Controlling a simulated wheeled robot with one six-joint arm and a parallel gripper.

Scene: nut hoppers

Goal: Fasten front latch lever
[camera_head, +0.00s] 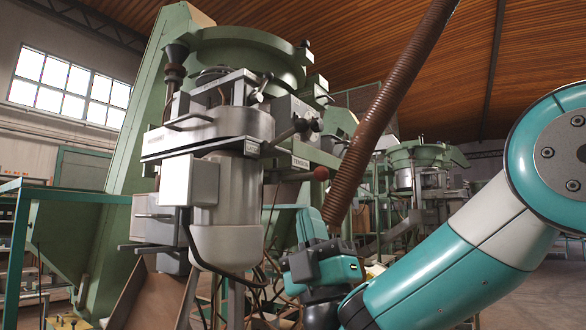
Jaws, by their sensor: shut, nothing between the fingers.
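I cannot tell whether the latch is fastened. My gripper (303,266) is low in the centre, below and apart from the lever. It is shut and empty; its fingertips are hard to make out against the dark parts.
A red ball knob (321,173) stands beside the "TENSION" label (300,163), between my gripper and the lever. A brown ribbed hose (385,110) slants down behind my gripper. Grey boxes (190,181) and a white-bottomed cylinder (226,245) hang left. More machines (415,165) stand behind.

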